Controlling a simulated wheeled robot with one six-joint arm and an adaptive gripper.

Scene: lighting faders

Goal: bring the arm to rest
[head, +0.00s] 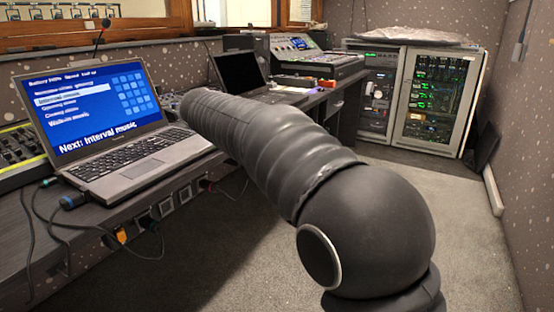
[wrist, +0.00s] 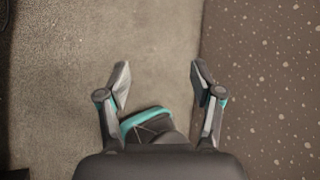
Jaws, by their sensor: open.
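My gripper (wrist: 160,85) shows in the wrist view with its two fingers spread wide apart and nothing between them. It points down over grey carpet (wrist: 70,60), with a speckled dark wall or panel (wrist: 265,80) along the right. In the head view my dark arm reaches from the lower right up toward the desk on the left. The gripper itself is hidden in that view.
An open laptop (head: 90,105) with a blue screen stands on the desk at left. A second dark laptop (head: 238,72) and a mixing console (head: 300,55) are behind it. Equipment racks (head: 435,95) stand at the back. Cables (head: 110,235) hang at the desk's front. Carpet (head: 465,215) at right is clear.

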